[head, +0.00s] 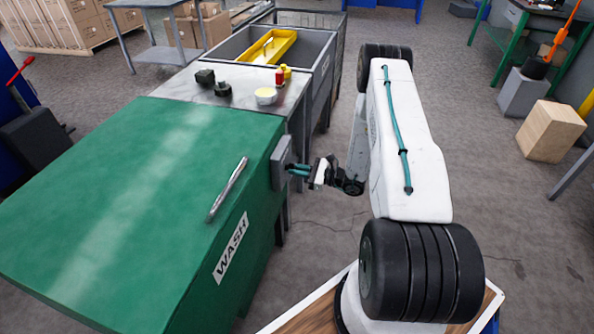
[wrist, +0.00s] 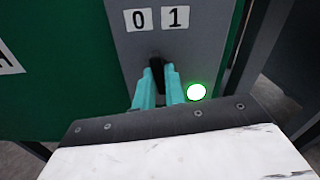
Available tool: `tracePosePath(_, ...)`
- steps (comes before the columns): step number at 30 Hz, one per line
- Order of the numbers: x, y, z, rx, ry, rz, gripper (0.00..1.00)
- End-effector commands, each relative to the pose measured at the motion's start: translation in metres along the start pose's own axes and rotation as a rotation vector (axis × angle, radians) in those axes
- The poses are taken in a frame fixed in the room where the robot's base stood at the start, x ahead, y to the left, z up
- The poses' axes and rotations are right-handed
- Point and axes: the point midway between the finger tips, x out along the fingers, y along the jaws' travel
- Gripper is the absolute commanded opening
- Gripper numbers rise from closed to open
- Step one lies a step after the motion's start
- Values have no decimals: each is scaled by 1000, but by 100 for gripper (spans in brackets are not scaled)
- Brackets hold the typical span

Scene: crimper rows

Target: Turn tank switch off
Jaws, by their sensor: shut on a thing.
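The tank (head: 130,200) is a large green box with a WASH label (head: 231,247) on its side. A grey switch box (head: 280,163) sits on its right end and fills the middle of the wrist view (wrist: 205,55). It carries plates marked 0 (wrist: 138,19) and 1 (wrist: 175,17), a black switch lever (wrist: 155,66) below them, and a lit green lamp (wrist: 196,92). My gripper (head: 297,170) reaches the box from the right. In the wrist view its teal fingers (wrist: 158,88) are shut on the lever, partly hiding it. I cannot tell the lever's exact setting.
A metal rod (head: 228,188) lies on the tank's lid. Behind it, a grey bench (head: 190,92) holds small dark parts, a red-and-yellow item and a yellow-topped tub. A sink with a yellow tray (head: 270,48) stands beyond. Floor right of my arm is open, with a wooden block (head: 540,131) farther off.

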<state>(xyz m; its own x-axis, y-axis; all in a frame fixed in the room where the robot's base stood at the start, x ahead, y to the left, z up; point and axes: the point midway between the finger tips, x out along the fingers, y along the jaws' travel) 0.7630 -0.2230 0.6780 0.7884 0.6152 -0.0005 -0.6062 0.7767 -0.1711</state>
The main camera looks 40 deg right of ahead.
Motion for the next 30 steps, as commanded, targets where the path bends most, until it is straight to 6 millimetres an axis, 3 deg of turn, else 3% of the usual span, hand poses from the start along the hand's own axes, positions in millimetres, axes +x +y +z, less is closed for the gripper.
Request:
tracePosePath(13,-1,-1,0,-292,1,-2,0)
tracePosePath(30,-1,-1,0,-367,1,-2,0)
